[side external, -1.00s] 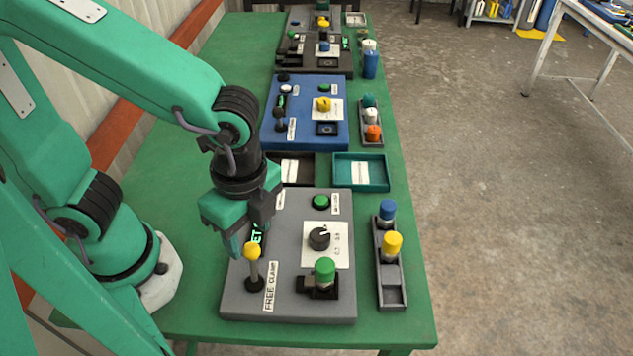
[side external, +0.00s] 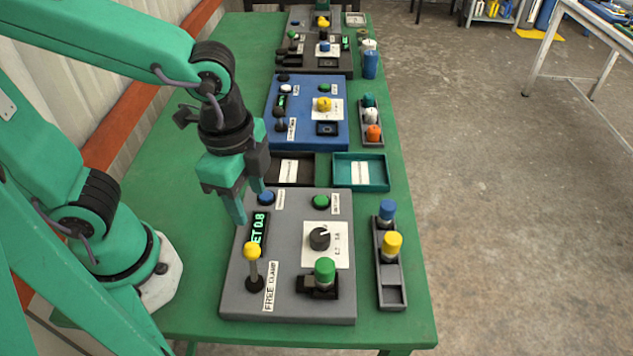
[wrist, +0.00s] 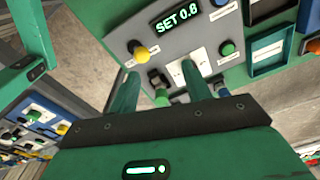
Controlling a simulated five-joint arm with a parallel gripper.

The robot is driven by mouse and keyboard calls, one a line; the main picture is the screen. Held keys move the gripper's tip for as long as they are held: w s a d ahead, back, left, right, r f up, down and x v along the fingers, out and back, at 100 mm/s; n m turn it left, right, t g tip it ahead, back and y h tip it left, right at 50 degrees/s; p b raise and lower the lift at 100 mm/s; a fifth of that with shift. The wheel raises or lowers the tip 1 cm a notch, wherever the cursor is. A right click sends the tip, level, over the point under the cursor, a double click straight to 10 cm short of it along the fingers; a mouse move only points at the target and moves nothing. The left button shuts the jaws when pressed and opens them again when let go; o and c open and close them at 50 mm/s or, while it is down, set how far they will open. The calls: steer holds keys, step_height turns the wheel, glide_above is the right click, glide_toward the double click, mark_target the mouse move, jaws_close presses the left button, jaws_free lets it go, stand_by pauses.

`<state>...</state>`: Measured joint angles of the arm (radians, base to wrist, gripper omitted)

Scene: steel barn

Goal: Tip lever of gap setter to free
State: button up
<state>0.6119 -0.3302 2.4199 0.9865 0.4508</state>
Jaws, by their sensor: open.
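The gap setter (side external: 292,305) is the grey panel at the near end of the green table. Its lever (side external: 253,266) has a yellow knob and stands nearly upright in a dark base, beside a "FREE CLAMP" label. I cannot tell which end it favours. The knob also shows in the wrist view (wrist: 140,53). The display (wrist: 176,20) reads SET 0.8. A black dial (side external: 319,238) and a green-capped plug (side external: 324,270) in a dark socket sit to the right. My gripper (side external: 249,207) is open and empty, above the panel's back left, apart from the lever.
A rack (side external: 389,297) with blue- and yellow-capped plugs stands right of the panel. A teal tray (side external: 383,184) and a dark tray (side external: 318,170) lie behind it. A blue panel (side external: 278,118) is farther back. The strip of table in front is clear.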

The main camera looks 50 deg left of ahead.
steer(key=w+a+r+n+t, duration=0.1)
steer(key=a+r+n+t, duration=0.25)
steer(key=a+n, duration=0.3)
steer(key=w+a+r+n+t, duration=0.2)
steer(key=a+r+n, duration=0.2)
steer(key=a+n, duration=0.25)
steer(key=m+g, duration=0.7)
steer(key=m, duration=1)
glide_above(251, 246)
steer(key=shift+t+y, duration=0.25)
steer(key=shift+y, duration=0.15)
steer(key=f, duration=1)
steer(key=shift+w, duration=0.4)
steer(key=shift+n, duration=0.3)
steer(key=shift+s+f, duration=0.2)
steer(key=shift+f, duration=1.75)
steer(key=shift+s+f, duration=0.2)
steer(key=shift+f, duration=1.7)
